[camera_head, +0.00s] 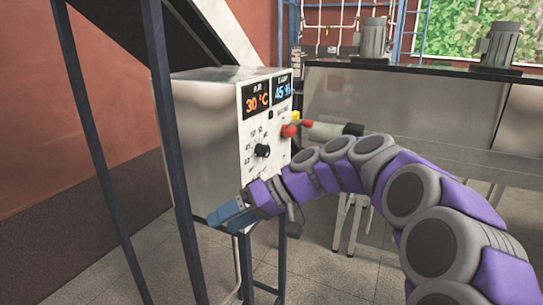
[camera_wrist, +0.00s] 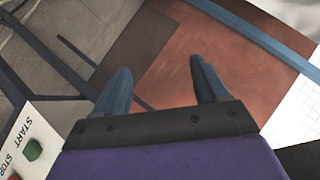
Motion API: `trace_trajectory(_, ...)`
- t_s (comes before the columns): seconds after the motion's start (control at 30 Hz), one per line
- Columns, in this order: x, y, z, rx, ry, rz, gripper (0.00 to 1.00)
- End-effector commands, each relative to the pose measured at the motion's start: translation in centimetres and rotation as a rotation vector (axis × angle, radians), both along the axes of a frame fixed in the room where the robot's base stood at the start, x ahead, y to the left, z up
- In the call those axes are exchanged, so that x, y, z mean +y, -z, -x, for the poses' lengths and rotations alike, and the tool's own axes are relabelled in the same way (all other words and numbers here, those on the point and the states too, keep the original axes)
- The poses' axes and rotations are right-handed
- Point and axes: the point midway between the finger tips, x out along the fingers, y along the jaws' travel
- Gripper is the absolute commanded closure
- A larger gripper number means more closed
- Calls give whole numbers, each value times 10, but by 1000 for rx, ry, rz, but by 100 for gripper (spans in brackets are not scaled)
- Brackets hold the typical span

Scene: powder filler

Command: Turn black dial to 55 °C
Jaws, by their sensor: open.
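The black dial (camera_head: 262,151) is a round knob on the white front panel of a metal control box, with a printed number scale around it. An orange display (camera_head: 257,101) above it reads 30 °C. My gripper (camera_head: 222,218) is in front of the box, below and left of the dial, and apart from it. In the wrist view my gripper (camera_wrist: 160,85) shows two blue fingers spread apart with nothing between them. The dial is not in the wrist view.
A blue display (camera_head: 283,90) is beside the orange one. A red knob (camera_head: 289,131) is right of the dial. A green button (camera_wrist: 33,150) marked START is at the wrist view's lower left. Dark frame posts (camera_head: 172,150) stand left of the box. A steel machine (camera_head: 400,100) is behind.

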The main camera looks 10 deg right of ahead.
Motion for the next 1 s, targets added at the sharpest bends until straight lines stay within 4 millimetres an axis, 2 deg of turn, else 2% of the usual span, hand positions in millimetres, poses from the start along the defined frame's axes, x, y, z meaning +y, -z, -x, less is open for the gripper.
trace_trajectory(0.03, -7, -4, -26, -41, 11, -56, 27)
trace_trajectory(0.2, -47, -20, -102, -227, 66, -214, 27)
trace_trajectory(0.27, -68, -22, -126, -299, 93, -254, 27)
trace_trajectory(0.4, -125, -20, -174, -482, 164, -310, 27)
trace_trajectory(0.5, -168, -13, -200, -618, 215, -313, 27)
trace_trajectory(0.63, -218, -2, -219, -788, 262, -277, 27)
trace_trajectory(0.8, -262, 9, -228, -959, 289, -202, 27)
trace_trajectory(1.0, -276, 13, -230, -1047, 287, -151, 27)
